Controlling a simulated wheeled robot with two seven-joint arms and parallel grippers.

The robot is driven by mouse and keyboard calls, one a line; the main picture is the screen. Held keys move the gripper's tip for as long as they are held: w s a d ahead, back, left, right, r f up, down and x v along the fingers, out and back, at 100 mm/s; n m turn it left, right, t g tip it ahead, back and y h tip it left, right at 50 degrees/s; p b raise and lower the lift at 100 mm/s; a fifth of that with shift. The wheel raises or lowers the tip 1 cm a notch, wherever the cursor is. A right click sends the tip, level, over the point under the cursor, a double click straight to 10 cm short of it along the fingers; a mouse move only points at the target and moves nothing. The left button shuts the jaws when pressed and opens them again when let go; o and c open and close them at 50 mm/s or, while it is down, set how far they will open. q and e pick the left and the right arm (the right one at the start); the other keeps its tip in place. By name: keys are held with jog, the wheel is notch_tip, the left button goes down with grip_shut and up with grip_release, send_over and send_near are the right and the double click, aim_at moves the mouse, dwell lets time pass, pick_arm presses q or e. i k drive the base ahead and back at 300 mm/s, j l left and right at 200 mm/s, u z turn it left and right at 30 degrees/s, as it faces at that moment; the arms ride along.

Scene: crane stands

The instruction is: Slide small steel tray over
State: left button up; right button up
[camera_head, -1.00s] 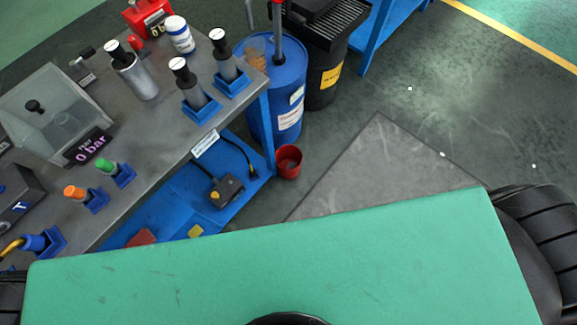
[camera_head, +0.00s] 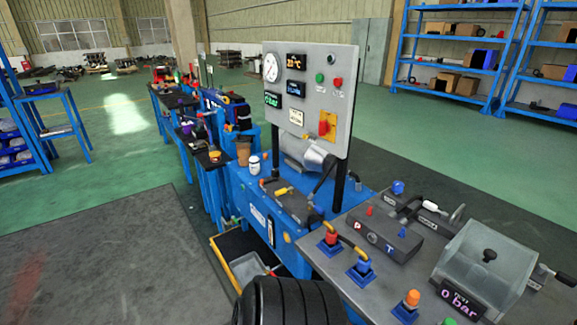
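A small pale grey tray (camera_head: 246,268) shows low down at the foot of the blue test bench. It lies in or on a dark, yellow-edged pan (camera_head: 226,246), and a reddish item shows at its right end. It looks like the small steel tray, but I cannot be sure. A black ribbed part, likely mine, covers the area just below it. Neither of my grippers is in view.
A blue bench (camera_head: 243,190) carries an upright gauge panel (camera_head: 310,95). A grey worktop (camera_head: 345,275) at lower right holds fittings and a clear box (camera_head: 490,262). Blue shelving stands at back right. Floor at left is open.

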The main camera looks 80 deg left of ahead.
aim_at(244, 268)
jog(key=u, duration=3.1)
jog(key=z, duration=0.85)
jog(key=i+j+z, duration=0.15)
jog(key=j+z, duration=0.35)
jog(key=i+j+z, duration=0.1)
jog(key=j+z, duration=0.9)
jog(key=k+j+z, duration=0.1)
jog(key=j+z, duration=0.4)
